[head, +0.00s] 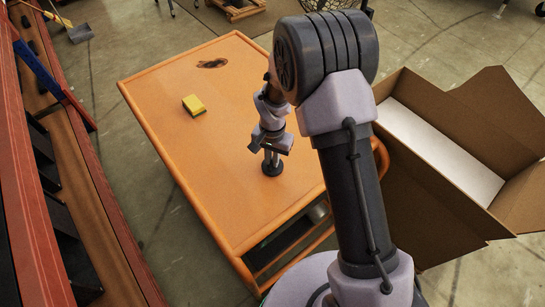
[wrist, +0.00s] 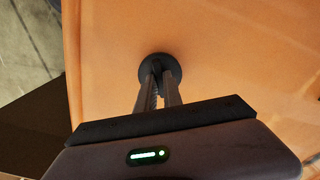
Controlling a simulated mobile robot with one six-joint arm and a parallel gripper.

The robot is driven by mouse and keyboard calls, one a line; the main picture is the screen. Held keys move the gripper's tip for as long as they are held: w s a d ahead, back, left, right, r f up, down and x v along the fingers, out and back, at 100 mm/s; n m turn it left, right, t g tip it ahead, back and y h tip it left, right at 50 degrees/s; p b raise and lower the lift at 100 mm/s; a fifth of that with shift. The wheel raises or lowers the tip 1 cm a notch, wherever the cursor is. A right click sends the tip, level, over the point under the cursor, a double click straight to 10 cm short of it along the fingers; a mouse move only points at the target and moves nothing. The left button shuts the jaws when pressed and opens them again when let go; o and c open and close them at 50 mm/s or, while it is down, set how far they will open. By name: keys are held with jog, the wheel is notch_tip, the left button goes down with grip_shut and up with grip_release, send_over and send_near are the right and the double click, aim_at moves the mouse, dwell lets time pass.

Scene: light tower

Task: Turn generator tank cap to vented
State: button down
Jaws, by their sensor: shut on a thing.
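A round black cap (head: 272,169) stands on the orange top (head: 225,190) of a cart-like table, near its right side. My gripper (head: 271,155) points straight down at it from above. In the wrist view the cap (wrist: 146,72) shows as a dark disc with a raised middle grip. My gripper's two fingers (wrist: 159,82) are close together and shut on that grip. The fingertips partly hide the grip. I cannot read any vented or closed mark on the cap.
An open cardboard box (head: 440,130) stands at the right. A reddish shelf or bench (head: 45,210) runs along the left. Much of the orange top is bare.

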jog(key=n+p, duration=0.1)
jog(key=n, duration=0.5)
jog(key=shift+n+p, duration=0.3)
jog(key=n+p, duration=0.1)
jog(key=n, duration=0.4)
jog(key=shift+n, duration=0.4)
jog(key=c, duration=1.5)
grip_release()
notch_tip(320, 180, up, 17)
jog(key=p, duration=0.6)
jog(key=shift+r, duration=0.2)
